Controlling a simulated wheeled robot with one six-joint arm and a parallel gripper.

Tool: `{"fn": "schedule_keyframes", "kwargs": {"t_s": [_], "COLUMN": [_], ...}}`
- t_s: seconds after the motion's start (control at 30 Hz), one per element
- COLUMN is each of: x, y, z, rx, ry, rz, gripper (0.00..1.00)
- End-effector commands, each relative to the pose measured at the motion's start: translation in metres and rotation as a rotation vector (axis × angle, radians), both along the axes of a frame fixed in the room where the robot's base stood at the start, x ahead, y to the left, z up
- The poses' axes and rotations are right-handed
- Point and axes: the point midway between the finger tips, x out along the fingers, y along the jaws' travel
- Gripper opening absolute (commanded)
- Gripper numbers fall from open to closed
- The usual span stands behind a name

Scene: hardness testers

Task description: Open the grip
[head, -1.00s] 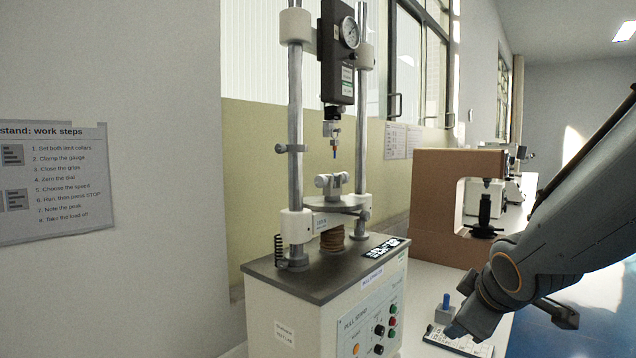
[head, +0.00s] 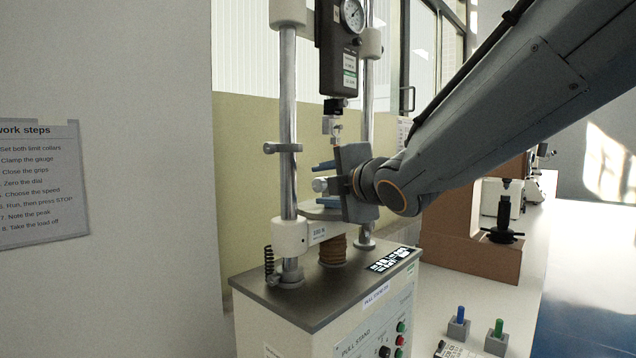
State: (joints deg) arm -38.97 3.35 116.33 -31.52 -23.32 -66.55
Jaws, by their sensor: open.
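The pull stand (head: 300,290) stands in the middle of the head view, with two upright columns. A black force gauge (head: 338,60) with a round dial hangs between them, and a small upper grip (head: 331,124) hangs below it. The lower grip's pale round knob (head: 319,186) shows on the crosshead. My gripper (head: 321,184) comes in from the right and is open. Its blue-grey fingers appear one above and one below the knob; I cannot tell whether they touch it. The gripper body hides most of the lower grip.
A brown C-shaped frame (head: 465,255) stands on the bench to the right, partly behind my arm. A blue-topped peg (head: 460,316) and a green-topped peg (head: 498,330) stand at the front right. A work steps sheet (head: 40,180) hangs on the left wall.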

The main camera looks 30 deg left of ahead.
Motion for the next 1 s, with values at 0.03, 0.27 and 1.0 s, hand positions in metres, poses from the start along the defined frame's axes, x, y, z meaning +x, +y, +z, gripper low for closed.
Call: {"fn": "schedule_keyframes", "kwargs": {"t_s": [0.03, 0.27, 1.0], "x": [0.004, 0.017, 0.02], "y": [0.006, 0.021, 0.025], "z": [-0.001, -0.005, -0.006], "rx": [-0.002, -0.002, 0.001], "ry": [0.001, 0.001, 0.001], "rz": [0.001, 0.0, -0.001], "gripper": [0.43, 0.43, 0.02]}}
